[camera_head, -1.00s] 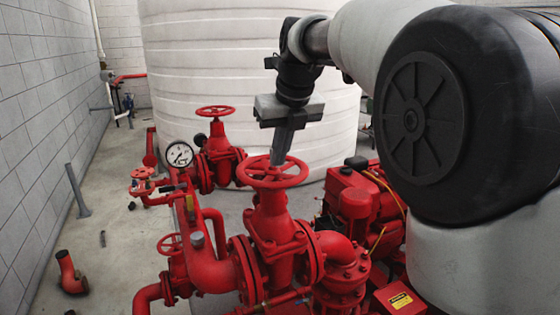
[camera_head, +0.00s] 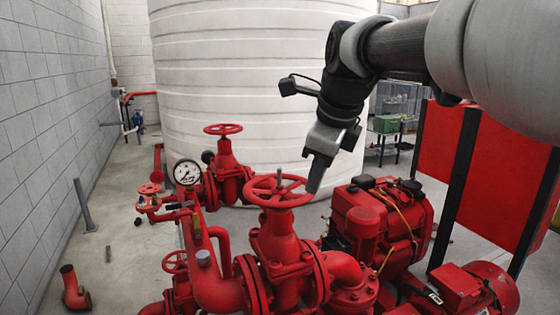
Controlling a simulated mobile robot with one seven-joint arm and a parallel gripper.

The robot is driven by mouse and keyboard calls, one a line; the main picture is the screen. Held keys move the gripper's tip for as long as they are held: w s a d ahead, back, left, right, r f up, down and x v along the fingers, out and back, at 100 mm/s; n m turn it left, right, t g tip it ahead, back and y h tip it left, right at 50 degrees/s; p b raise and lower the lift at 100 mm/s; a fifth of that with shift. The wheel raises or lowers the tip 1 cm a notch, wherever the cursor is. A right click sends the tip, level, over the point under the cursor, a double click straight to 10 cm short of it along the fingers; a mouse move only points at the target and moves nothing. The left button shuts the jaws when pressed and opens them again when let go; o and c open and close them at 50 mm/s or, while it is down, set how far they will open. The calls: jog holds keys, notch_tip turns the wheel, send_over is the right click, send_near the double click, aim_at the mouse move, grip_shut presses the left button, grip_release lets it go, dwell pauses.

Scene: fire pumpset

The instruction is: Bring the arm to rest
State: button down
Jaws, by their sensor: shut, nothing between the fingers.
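My arm reaches in from the upper right of the head view. My gripper (camera_head: 313,187) points down with its fingers together and holds nothing. Its tips appear at the right edge of the red handwheel (camera_head: 279,191) on the nearest valve; I cannot tell whether they touch it or are apart from it. The wheel's stem stands up bare at its centre. The valve body (camera_head: 279,240) stands upright below the wheel.
A second red valve wheel (camera_head: 223,129) and a pressure gauge (camera_head: 187,172) stand behind to the left. A red engine (camera_head: 375,220) lies right of the gripper, before a red panel (camera_head: 440,145). A white tank (camera_head: 250,75) fills the back. Floor at left is mostly clear.

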jog(key=s+d+f+n, duration=0.2)
jog(key=s+f+n, duration=0.2)
jog(key=s+n, duration=0.3)
jog(key=s+d+f+n+h, duration=0.1)
jog(key=s+d+f+n, duration=0.1)
jog(key=s+f+n, duration=0.2)
jog(key=s+d+f+n+t, duration=0.1)
jog(key=s+d+f+n, duration=0.2)
jog(key=s+n, duration=0.7)
jog(key=shift+f+n+h, duration=0.3)
jog(key=shift+f+n, duration=0.45)
jog(key=shift+n, duration=0.15)
